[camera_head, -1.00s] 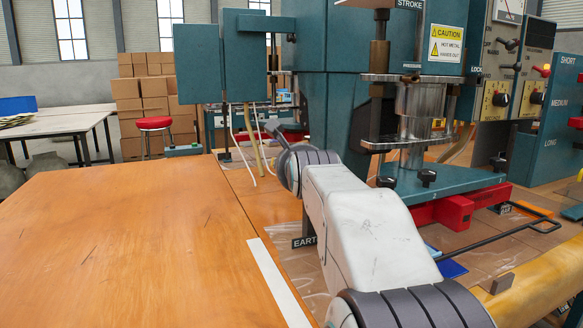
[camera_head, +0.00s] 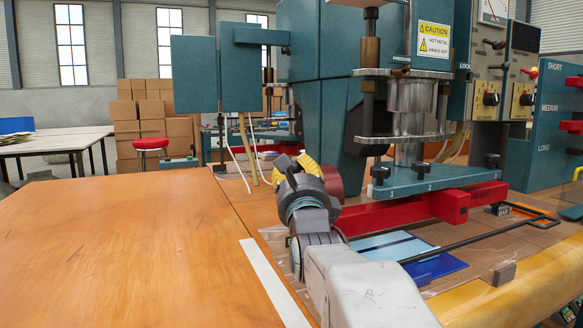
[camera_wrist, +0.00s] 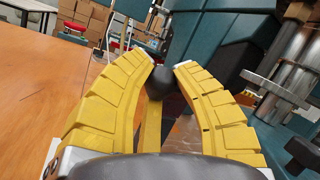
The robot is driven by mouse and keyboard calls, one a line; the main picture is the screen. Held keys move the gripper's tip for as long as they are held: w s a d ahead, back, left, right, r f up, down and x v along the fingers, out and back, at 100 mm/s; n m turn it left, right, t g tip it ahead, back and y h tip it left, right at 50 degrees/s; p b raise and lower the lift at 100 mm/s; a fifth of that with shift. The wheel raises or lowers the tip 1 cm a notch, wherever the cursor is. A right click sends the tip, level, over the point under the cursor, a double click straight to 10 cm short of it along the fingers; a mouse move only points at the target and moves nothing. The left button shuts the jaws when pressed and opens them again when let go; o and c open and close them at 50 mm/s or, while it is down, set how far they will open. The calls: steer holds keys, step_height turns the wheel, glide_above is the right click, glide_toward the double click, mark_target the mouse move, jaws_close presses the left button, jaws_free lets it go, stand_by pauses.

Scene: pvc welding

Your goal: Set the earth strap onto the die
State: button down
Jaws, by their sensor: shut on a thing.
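My gripper (camera_wrist: 165,68) has yellow ribbed fingers, closed in on a dark rounded piece (camera_wrist: 161,77) at their tips. I take this piece for part of the earth strap. A narrow yellow strip (camera_wrist: 151,125) shows below it between the fingers; I cannot tell whether it belongs to the strap. In the head view my gripper (camera_head: 304,166) is raised left of the press, and what it holds is not clear there. The press has a steel cylinder (camera_head: 409,110) above a teal plate (camera_head: 440,176) marked 1 and 2. I cannot pick out the die for certain.
Red blocks (camera_head: 450,206) lie under the teal plate. A blue sheet (camera_head: 436,266), a black rod frame (camera_head: 470,237) and a yellow padded front edge (camera_head: 505,295) are to the right. The wooden tabletop (camera_head: 110,250) at left is clear.

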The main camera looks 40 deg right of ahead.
steer(key=shift+s+f+t+h, duration=0.5)
steer(key=shift+t, duration=0.1)
steer(key=shift+m, duration=0.3)
steer(key=c, duration=0.9)
jaws_free()
steer(key=shift+c, duration=0.2)
steer(key=shift+s+a, duration=0.1)
steer(key=v, duration=1.2)
